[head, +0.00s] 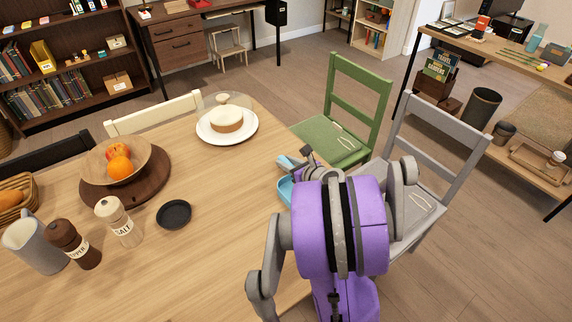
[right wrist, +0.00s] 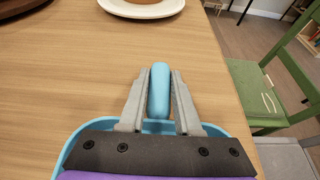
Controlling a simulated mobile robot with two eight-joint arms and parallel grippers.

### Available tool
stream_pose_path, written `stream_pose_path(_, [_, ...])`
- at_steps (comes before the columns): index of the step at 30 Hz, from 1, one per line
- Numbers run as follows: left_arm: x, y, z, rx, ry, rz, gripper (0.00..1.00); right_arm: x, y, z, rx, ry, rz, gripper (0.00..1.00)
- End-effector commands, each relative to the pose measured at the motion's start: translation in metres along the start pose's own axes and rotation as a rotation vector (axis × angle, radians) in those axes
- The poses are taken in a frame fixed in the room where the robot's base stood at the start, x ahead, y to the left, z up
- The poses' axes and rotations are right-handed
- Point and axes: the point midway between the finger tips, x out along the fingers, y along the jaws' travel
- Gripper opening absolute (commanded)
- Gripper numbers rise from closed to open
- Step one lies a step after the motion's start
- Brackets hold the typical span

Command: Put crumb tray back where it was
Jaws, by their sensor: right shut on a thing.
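The crumb tray (head: 285,189) is light blue and is at the right edge of the dining table in the head view, mostly hidden behind my right arm. In the right wrist view, its rounded blue handle (right wrist: 159,85) stands between the two grey fingers of my right gripper (right wrist: 158,98), which is shut on it. The tray's rim (right wrist: 66,152) shows below and around the gripper. I cannot tell whether the tray touches the tabletop. My left gripper is not in view.
On the wooden table (head: 225,245) are a cake on a white plate (head: 246,137), a fruit bowl (head: 90,170), a small dark dish (head: 174,214), salt and pepper mills and a jug. Green (head: 325,140) and grey (head: 455,150) chairs stand at the right edge. The table's middle is clear.

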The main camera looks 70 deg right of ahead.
Motion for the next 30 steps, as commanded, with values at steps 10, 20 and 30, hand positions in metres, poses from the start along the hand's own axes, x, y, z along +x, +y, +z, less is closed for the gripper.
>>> stream_pose_path(10, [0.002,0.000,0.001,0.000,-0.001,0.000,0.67,0.001,0.000,-0.002,0.000,0.000,0.000,0.37])
stream_pose_path(20, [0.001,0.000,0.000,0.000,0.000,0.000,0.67,0.000,0.000,-0.001,0.000,0.000,0.000,0.62])
stream_pose_path(30, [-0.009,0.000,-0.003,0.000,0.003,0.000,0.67,-0.028,-0.001,0.003,0.001,-0.001,-0.003,0.62])
